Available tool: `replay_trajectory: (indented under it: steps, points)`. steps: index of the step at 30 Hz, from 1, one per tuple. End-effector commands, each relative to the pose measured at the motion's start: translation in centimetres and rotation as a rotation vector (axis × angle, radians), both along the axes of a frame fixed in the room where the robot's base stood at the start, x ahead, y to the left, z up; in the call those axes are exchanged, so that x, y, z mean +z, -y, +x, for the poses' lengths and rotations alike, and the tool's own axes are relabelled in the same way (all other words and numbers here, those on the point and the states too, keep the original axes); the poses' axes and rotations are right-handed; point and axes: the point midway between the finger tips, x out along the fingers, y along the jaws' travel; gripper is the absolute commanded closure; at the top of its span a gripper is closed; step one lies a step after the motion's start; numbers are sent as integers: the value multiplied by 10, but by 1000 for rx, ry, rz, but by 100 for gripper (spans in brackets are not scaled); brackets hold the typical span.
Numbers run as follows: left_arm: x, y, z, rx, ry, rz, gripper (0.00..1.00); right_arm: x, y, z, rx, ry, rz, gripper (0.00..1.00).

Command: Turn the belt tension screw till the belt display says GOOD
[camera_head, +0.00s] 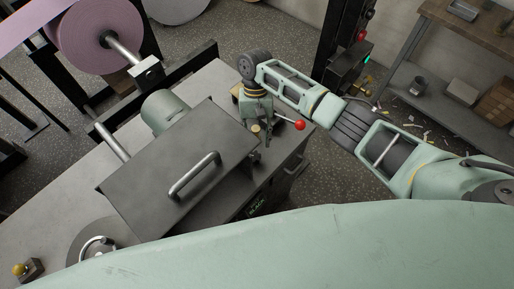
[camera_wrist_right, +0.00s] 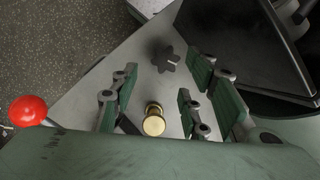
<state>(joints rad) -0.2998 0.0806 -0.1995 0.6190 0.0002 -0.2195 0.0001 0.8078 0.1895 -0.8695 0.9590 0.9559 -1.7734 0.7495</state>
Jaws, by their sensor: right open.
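In the right wrist view a brass round-headed knob (camera_wrist_right: 153,122) stands on the grey machine top, with a dark star-shaped knob (camera_wrist_right: 165,60) beyond it. I cannot tell for sure which is the tension screw. My right gripper (camera_wrist_right: 160,95) is open, its green-padded fingers on either side and the brass knob showing between them, not gripped. In the head view my right gripper (camera_head: 260,133) points down over the machine's right corner. My left gripper is out of view.
A red ball-ended lever (camera_head: 299,125) is close to the right gripper. A dark cover with a metal handle (camera_head: 194,176) lies left of it. A pink roll (camera_head: 98,35) hangs at the upper left. A wooden bench (camera_head: 470,40) stands at the upper right.

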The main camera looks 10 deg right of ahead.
Motion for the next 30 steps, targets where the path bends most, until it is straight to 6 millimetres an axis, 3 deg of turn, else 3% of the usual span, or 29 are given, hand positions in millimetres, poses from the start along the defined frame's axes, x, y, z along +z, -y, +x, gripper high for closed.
replay_trajectory:
  steps: [6,12,30]
  points:
    - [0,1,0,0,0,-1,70,41,4,18,-1,3,-1,58]
    - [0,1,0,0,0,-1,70,60,6,25,-1,1,-2,58]
    - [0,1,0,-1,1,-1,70,62,6,26,-1,0,-2,58]
